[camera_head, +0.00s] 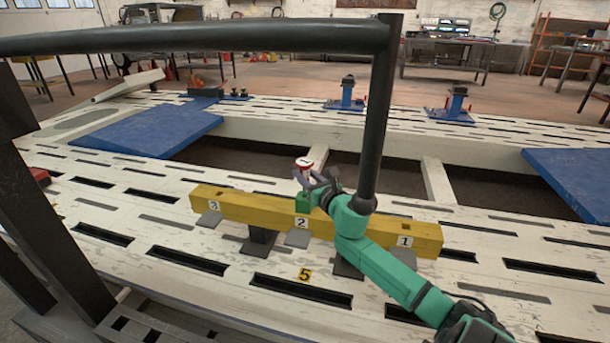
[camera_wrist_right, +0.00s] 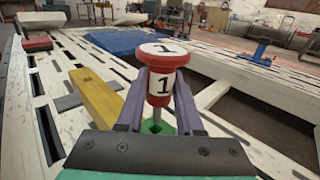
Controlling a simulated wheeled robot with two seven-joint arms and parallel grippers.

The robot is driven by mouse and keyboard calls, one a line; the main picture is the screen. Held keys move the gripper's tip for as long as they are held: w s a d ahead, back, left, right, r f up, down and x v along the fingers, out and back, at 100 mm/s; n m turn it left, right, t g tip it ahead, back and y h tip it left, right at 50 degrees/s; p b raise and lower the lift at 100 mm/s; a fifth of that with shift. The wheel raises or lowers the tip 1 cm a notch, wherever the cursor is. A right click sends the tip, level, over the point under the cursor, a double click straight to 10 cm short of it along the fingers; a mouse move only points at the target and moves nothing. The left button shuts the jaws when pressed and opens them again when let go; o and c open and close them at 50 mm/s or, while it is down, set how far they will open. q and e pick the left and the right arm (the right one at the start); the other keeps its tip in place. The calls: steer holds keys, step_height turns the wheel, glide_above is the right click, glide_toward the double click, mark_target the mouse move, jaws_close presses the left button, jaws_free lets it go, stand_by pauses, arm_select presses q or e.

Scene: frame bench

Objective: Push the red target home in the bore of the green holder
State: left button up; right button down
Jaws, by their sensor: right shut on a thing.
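The red target (camera_head: 303,162) has a white band marked 1 and a pale stem. It stands about upright over the green holder (camera_head: 303,203), which sits on the yellow beam near label 2. My right gripper (camera_head: 308,178) is shut on the target. In the right wrist view the red target (camera_wrist_right: 161,75) stands between the two purple-grey fingers (camera_wrist_right: 160,112), and its stem runs down to the green holder (camera_wrist_right: 158,127). The head stands clear above the holder. How deep the stem sits in the bore is hidden. My left gripper is not in view.
The yellow beam (camera_head: 250,208), labelled 3, 2 and 1, lies on the slotted white bench (camera_head: 180,210). A dark post (camera_head: 380,110) and rail cross the head view. Blue plates (camera_head: 150,130) and blue fixtures (camera_head: 347,95) stand farther back.

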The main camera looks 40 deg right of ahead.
steer(key=shift+f+b, duration=2.3)
steer(key=shift+f, duration=0.2)
steer(key=shift+c, duration=2.4)
jaws_free()
steer(key=shift+s, duration=0.1)
steer(key=s+a+p, duration=0.1)
steer(key=s+a, duration=0.1)
steer(key=s, duration=1.2)
steer(key=shift+a+p, duration=0.25)
steer(key=shift+p, duration=0.05)
steer(key=shift+s, duration=0.15)
